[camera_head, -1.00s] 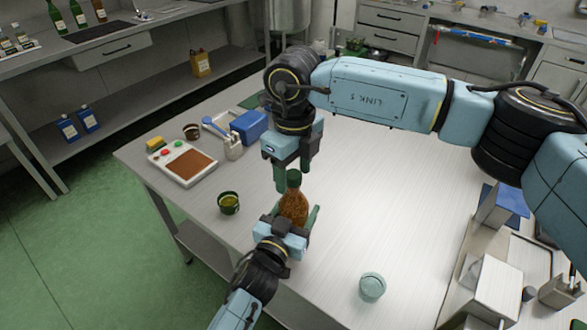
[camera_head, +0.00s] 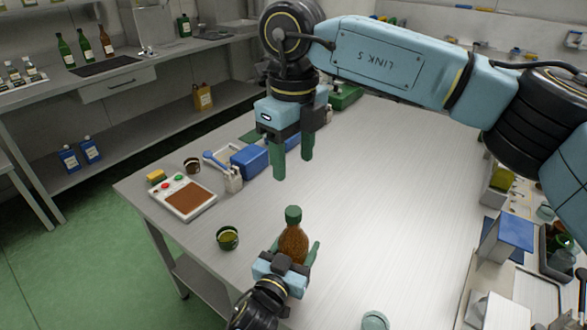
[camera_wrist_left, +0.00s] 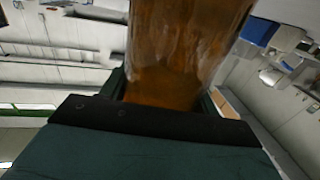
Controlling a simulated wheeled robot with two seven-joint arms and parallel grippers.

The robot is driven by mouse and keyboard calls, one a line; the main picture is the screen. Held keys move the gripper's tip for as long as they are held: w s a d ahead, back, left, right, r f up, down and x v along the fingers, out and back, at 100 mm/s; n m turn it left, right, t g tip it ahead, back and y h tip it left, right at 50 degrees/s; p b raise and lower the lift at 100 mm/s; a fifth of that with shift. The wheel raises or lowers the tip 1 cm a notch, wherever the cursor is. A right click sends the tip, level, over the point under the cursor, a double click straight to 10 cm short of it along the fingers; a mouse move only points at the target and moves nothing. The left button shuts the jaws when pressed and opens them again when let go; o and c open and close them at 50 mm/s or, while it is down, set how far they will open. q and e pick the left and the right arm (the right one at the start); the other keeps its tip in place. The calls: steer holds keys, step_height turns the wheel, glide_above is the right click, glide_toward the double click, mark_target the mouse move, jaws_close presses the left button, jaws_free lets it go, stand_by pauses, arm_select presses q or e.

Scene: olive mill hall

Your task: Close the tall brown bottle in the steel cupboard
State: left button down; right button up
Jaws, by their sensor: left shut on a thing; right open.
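The brown bottle (camera_head: 293,245) is upright, with a dark green cap (camera_head: 293,214) on its neck. My left gripper (camera_head: 296,256) is shut around its body near the front left of the table. In the left wrist view the amber glass of the bottle (camera_wrist_left: 185,50) fills the space between the fingers (camera_wrist_left: 160,100). I cannot tell whether the bottle's base touches the table. My right gripper (camera_head: 293,166) is open and empty, pointing down, above and apart from the cap. No steel cupboard that I can make out holds this bottle.
The steel table (camera_head: 400,200) is clear in the middle. A small green-rimmed bowl (camera_head: 228,238), a white device with a brown pad (camera_head: 190,197) and a blue box (camera_head: 249,162) stand on its left. A pale round lid or dish (camera_head: 375,321) is at the front; boxes crowd the right side.

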arm_select(q)
steer(key=shift+c, duration=1.5)
jaws_free()
steer(key=p+v, duration=0.1)
steer(key=v, duration=1.2)
steer(key=shift+s, duration=0.2)
